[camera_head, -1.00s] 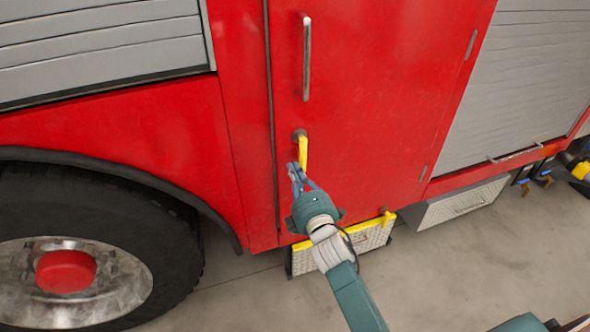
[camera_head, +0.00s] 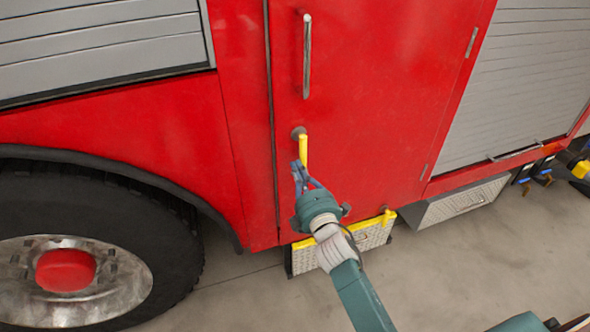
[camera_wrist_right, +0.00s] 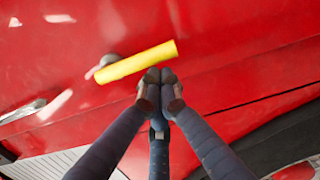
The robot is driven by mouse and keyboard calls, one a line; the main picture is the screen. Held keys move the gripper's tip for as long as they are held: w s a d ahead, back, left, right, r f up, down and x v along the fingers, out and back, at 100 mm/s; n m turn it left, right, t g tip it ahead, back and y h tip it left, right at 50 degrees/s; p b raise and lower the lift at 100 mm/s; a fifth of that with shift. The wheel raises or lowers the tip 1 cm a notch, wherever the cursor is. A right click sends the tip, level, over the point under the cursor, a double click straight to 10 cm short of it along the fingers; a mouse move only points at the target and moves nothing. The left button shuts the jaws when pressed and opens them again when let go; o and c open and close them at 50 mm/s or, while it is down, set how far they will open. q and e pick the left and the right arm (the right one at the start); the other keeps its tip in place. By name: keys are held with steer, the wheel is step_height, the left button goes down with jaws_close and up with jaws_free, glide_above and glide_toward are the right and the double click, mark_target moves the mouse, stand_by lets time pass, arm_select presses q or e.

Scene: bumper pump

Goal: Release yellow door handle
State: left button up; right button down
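The yellow door handle (camera_head: 303,150) hangs down from a dark round mount on the red truck door (camera_head: 360,110). In the right wrist view, the yellow handle (camera_wrist_right: 138,62) lies across the picture just beyond the fingertips. My left gripper is not in view.
A long metal grab bar (camera_head: 307,57) is higher on the door. A yellow-edged step (camera_head: 345,240) is below it. A large wheel (camera_head: 90,250) stands at left, and a grey shutter (camera_head: 515,85) is at right. The floor (camera_head: 450,270) in front is clear.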

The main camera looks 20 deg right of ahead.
steer(key=shift+d, duration=0.15)
steer(key=d+r+n, duration=0.2)
steer(key=d+n, duration=0.2)
steer(key=n, duration=0.4)
steer(key=d+r+n+y+p, duration=0.1)
steer(key=d+r+n, duration=0.1)
steer(key=d+n, duration=0.3)
steer(key=shift+r+n+t, duration=0.3)
steer(key=shift+n, duration=1.9)
steer(key=shift+w+d+p, duration=0.1)
steer(key=shift+p, duration=0.2)
steer(key=shift+f, duration=0.1)
